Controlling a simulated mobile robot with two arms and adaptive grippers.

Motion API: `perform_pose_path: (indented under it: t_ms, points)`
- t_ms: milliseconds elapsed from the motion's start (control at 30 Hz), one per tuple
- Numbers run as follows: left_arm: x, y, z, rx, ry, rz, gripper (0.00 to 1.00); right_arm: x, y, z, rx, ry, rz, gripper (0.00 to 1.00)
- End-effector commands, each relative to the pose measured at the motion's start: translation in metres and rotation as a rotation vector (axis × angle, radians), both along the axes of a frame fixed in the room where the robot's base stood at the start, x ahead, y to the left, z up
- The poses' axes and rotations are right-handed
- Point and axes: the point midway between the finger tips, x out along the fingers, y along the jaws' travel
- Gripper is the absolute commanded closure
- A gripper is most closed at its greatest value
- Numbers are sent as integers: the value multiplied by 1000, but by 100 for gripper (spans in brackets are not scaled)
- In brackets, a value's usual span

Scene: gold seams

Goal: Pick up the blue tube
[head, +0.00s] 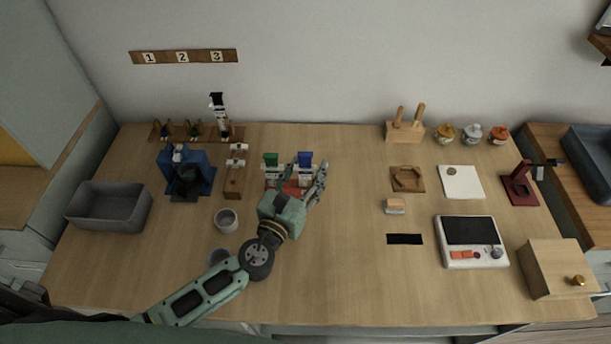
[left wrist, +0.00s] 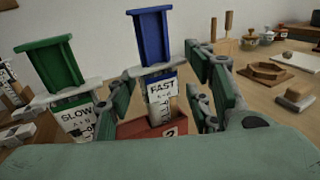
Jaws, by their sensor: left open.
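The blue tube (head: 306,158) stands upright with a wide blue top and a white label reading FAST. In the left wrist view the blue tube (left wrist: 151,38) rises from a red holder (left wrist: 140,126) marked 2. My left gripper (head: 303,178) is open at the near side of the tube. In the left wrist view its fingers (left wrist: 163,80) stand to the left and right of the tube, with no clear grip on it. The tube's lower end is hidden in the holder. My right gripper is not in view.
A green tube (head: 270,160) labelled SLOW stands close on the left; it also shows in the left wrist view (left wrist: 52,62). A wooden block with white pieces (head: 235,178) is further left. A grey cup (head: 226,220) stands near my arm.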

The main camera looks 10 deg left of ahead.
Motion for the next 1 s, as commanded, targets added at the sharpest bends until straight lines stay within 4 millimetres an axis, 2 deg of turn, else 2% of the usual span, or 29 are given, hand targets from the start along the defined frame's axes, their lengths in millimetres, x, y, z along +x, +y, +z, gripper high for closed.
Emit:
perform_pose_path:
  t_ms: [167,633,1000]
  points:
    - [0,0,0,0,0,0,54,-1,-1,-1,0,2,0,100]
    - [-1,0,0,1,0,0,95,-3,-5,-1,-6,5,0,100]
    - [0,1,0,1,0,1,98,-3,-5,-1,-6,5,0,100]
